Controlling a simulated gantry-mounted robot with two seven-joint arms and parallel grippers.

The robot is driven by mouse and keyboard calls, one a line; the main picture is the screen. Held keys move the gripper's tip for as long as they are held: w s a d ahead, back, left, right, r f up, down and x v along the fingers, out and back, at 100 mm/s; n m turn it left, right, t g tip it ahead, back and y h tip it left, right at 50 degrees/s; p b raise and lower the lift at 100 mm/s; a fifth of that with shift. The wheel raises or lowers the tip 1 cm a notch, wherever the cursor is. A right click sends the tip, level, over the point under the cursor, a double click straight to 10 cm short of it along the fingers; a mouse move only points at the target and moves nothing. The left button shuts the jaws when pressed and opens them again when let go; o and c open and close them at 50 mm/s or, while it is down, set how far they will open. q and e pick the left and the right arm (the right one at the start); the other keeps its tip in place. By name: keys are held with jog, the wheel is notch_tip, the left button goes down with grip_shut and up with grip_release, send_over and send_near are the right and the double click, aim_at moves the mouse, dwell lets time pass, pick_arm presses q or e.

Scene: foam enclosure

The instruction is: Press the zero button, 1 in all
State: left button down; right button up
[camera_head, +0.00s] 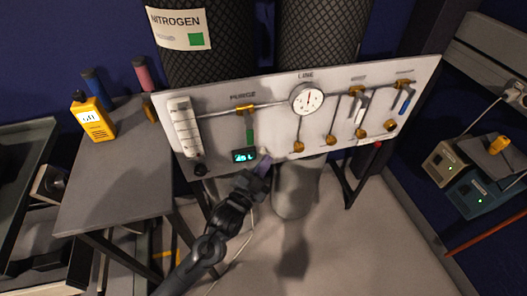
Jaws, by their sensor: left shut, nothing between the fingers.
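A white gauge panel (222,119) stands in the middle, with a small dark box with a lit teal display (245,156) at its lower edge. My left gripper (264,164) is shut and empty at the panel's lower edge, just right of the display box. I cannot tell whether it touches the box or the panel. A zero button cannot be made out; it may be too small or hidden by the gripper. My right gripper is not in view.
Dark meshed cylinders (215,62) stand behind. The grey table (118,180) is at left, and a shelf with boxes (480,195) at right.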

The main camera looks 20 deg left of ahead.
pick_arm(q)
jog(key=shift+w+a+p, duration=0.25)
jog(key=shift+w+p, duration=0.05)
jog(key=shift+p, duration=0.1)
dwell(0.5)
jog(key=shift+w+a, duration=0.3)
jog(key=shift+w, duration=0.05)
dwell(0.9)
dwell(0.4)
jog(key=shift+s+d+p, duration=0.5)
jog(key=shift+s+p, duration=0.15)
jog(key=shift+p, duration=0.2)
